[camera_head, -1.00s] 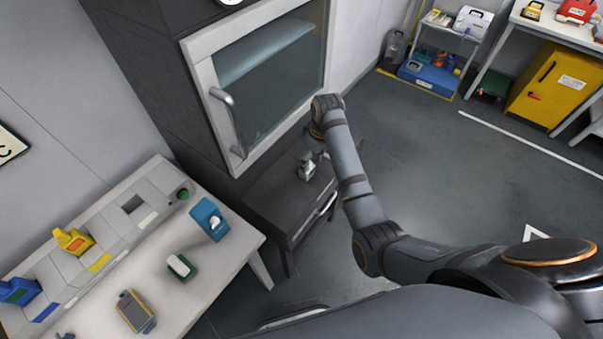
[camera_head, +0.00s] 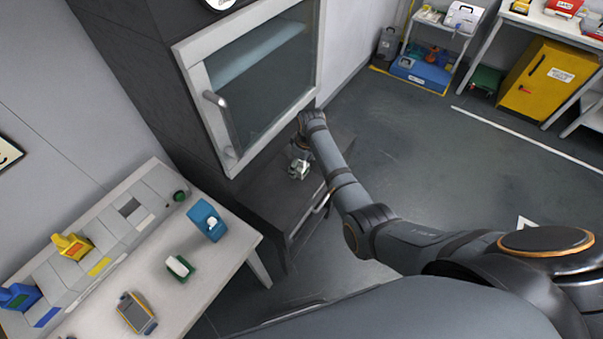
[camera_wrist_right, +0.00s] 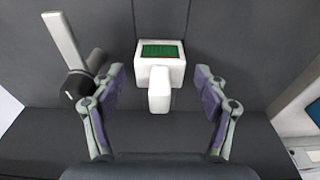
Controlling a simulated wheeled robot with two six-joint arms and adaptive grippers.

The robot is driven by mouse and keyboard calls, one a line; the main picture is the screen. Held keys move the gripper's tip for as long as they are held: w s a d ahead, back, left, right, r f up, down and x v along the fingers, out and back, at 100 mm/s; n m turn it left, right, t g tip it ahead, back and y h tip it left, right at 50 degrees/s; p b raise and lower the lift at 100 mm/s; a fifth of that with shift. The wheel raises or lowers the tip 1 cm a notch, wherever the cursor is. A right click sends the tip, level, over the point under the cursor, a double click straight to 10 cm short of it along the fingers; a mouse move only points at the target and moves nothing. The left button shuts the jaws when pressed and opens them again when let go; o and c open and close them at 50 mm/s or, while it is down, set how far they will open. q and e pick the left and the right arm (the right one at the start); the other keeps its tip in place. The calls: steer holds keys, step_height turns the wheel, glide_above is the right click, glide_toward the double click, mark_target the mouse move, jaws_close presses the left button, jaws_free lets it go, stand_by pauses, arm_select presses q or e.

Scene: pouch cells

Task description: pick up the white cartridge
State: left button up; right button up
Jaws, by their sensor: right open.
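The white cartridge (camera_wrist_right: 147,76) shows in the right wrist view as a white block with a green panel and a white tab pointing toward the camera. It stands on a dark surface. My right gripper (camera_wrist_right: 158,92) is open, with one finger on each side of the tab and clear gaps to both. In the head view the right gripper (camera_head: 301,150) is low over the dark cabinet below the glass-door unit, and the cartridge (camera_head: 298,170) is small and partly hidden beside the fingers. My left gripper is not in view.
The glass-door unit (camera_head: 247,85) with its handle rises behind the dark cabinet (camera_head: 262,205). A pale bar with a dark cylinder (camera_wrist_right: 72,60) stands left of the fingers. The white table (camera_head: 215,270) at left holds a blue holder (camera_head: 205,219) and a green-based white piece (camera_head: 179,267).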

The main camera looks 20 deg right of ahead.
steer(key=shift+w+f, duration=0.1)
steer(key=shift+f, duration=0.65)
steer(key=shift+r, duration=0.1)
steer(key=c, duration=1.5)
